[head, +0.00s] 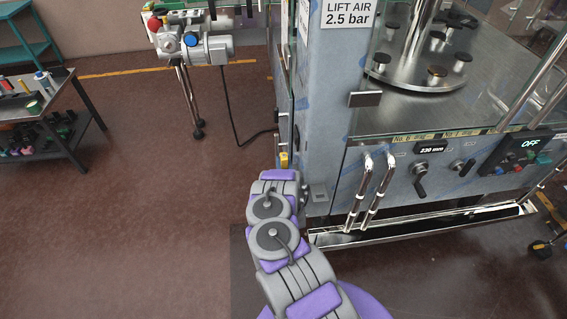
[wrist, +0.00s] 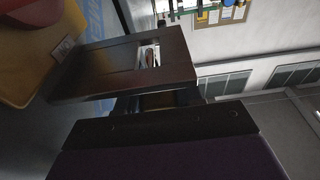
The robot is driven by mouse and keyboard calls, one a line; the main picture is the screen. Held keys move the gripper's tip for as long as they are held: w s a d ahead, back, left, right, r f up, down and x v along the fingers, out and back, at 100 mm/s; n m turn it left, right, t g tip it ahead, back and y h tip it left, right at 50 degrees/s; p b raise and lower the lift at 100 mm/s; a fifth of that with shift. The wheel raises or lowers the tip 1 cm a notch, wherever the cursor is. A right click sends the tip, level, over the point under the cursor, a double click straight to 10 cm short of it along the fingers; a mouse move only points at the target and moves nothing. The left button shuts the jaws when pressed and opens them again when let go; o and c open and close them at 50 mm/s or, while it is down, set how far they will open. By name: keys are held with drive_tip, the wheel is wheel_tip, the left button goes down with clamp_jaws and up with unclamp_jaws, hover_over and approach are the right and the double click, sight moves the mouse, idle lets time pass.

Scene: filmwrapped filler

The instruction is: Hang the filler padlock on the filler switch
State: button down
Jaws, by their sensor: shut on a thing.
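My gripper (head: 279,176) is at the far end of my purple and grey arm, close to the left side of the filler. In the wrist view my dark gripper (wrist: 150,100) fills the middle and is shut on the filler padlock, which is mostly hidden between the jaws. A yellow part with a rounded red piece, apparently the filler switch (wrist: 30,62), shows at the upper left, close to the jaws. In the head view a small yellow part (head: 284,160) shows just beyond my gripper. I cannot tell whether padlock and switch touch.
The filler cabinet (head: 325,125) stands right of my arm, with chrome handles (head: 372,190) and a low chrome rail (head: 420,228) in front. A motor unit on legs (head: 195,47) stands behind; its black cable reaches the cabinet. A dark workbench (head: 55,115) is far left. The floor between is clear.

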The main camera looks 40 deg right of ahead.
drive_tip(key=shift+f+b, duration=0.7)
drive_tip(key=shift+f, duration=0.25)
drive_tip(key=c, duration=0.6)
unclamp_jaws()
drive_tip(key=shift+c, duration=0.2)
drive_tip(key=shift+a, duration=0.1)
drive_tip(key=shift+s, duration=0.1)
